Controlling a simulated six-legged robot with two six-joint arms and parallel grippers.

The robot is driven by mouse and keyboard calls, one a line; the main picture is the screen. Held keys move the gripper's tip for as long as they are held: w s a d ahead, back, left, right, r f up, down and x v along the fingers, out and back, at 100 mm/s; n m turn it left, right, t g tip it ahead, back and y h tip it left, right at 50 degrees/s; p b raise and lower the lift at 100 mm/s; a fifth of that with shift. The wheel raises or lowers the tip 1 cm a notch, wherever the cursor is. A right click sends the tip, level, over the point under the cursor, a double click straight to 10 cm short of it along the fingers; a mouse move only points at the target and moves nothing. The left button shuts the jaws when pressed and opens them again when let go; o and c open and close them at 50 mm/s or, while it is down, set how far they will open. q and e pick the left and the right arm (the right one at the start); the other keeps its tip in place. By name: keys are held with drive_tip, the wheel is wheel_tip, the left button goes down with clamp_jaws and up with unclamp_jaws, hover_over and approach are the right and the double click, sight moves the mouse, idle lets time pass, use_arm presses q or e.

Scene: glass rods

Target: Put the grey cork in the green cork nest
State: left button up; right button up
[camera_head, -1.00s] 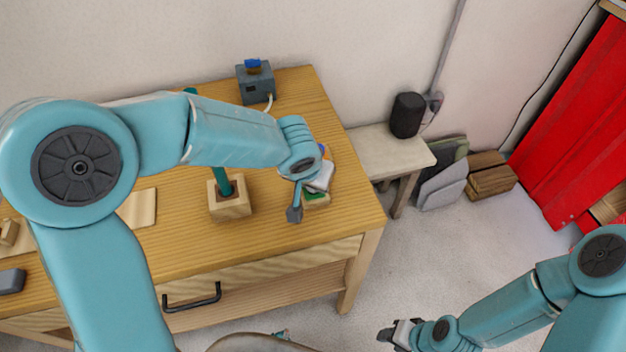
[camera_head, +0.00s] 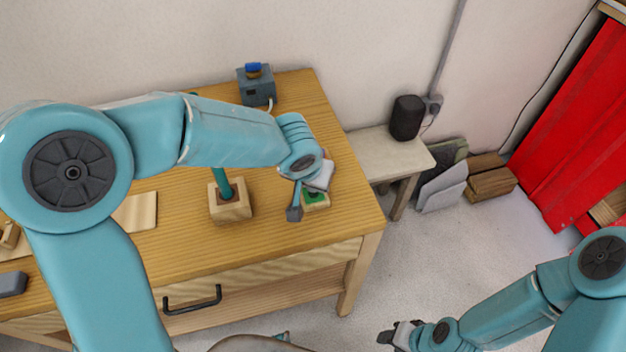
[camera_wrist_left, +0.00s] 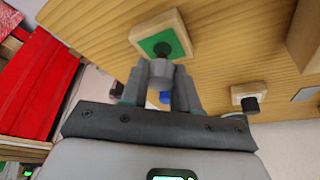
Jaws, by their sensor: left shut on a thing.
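The green cork nest (camera_head: 316,195), a small wooden block with a green top, sits near the table's right front corner. In the left wrist view the nest (camera_wrist_left: 150,46) shows a dark round hole in its green face. My left gripper (camera_wrist_left: 162,75) is shut on the grey cork (camera_wrist_left: 161,69). The cork appears close to the nest's hole; I cannot tell whether it touches it. In the head view the cork is hidden by the gripper. My right gripper (camera_head: 395,337) is low at the right, away from the table; its jaw state is unclear.
A wooden block (camera_head: 230,207) holding an upright green rod stands left of the nest. A grey box (camera_head: 255,88) with a blue top is at the back. A low bench (camera_head: 385,153) with a black speaker (camera_head: 407,117) stands right of the table.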

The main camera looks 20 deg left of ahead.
use_arm(q)
drive_tip(key=shift+b, duration=0.3)
idle(0.5)
drive_tip(key=shift+f+b, duration=0.85)
drive_tip(key=shift+b, duration=0.1)
drive_tip(key=o, duration=0.7)
drive_tip(key=p+v, duration=0.5)
drive_tip(key=v, duration=0.6)
drive_tip(key=shift+s, duration=0.1)
idle(0.8)
